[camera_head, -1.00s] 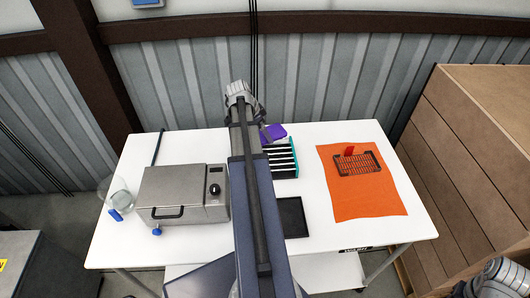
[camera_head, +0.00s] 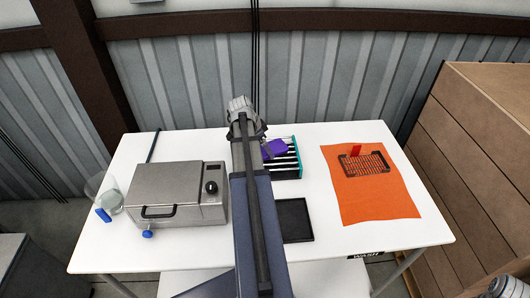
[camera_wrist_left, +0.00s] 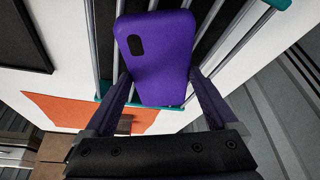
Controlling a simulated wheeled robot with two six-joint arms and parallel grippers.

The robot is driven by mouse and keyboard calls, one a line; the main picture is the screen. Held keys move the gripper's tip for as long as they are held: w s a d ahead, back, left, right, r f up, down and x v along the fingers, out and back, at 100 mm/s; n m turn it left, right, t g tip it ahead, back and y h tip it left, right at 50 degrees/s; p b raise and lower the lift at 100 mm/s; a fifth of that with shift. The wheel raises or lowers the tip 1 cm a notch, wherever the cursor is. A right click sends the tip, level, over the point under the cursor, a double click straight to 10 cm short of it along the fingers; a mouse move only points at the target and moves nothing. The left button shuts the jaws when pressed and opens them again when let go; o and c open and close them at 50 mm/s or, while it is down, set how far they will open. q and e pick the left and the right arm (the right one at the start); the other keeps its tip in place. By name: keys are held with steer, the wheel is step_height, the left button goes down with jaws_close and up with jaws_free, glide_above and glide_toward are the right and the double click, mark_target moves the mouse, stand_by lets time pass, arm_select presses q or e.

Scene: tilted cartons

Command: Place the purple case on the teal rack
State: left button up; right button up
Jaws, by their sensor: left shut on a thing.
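The purple case (camera_head: 275,148) is a flat, rounded block with a dark oval near one end. In the left wrist view the case (camera_wrist_left: 155,55) sits between the two fingers of my left gripper (camera_wrist_left: 160,85), which is shut on it. The teal rack (camera_head: 297,160) has teal ends and several light bars with dark gaps. The case is over the rack's far part, and the rack's bars (camera_wrist_left: 230,25) show behind it. I cannot tell whether the case touches the bars. In the head view my left arm hides the rack's left side and the fingers.
A metal box with a knob (camera_head: 178,192) and a glass jar (camera_head: 110,192) stand at the left. A black tray (camera_head: 297,220) lies in front of the rack. Bare white table separates rack and mat.

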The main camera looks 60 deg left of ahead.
arm_select(q)
steer(key=shift+f, duration=0.2)
steer(key=o, duration=1)
steer(key=shift+r, duration=0.15)
steer(key=shift+s+r+p, duration=0.15)
steer(key=shift+r+p, duration=0.4)
steer(key=shift+p, duration=0.15)
steer(key=p+v, duration=1)
steer(key=v, duration=0.1)
steer(key=shift+s+f, duration=0.1)
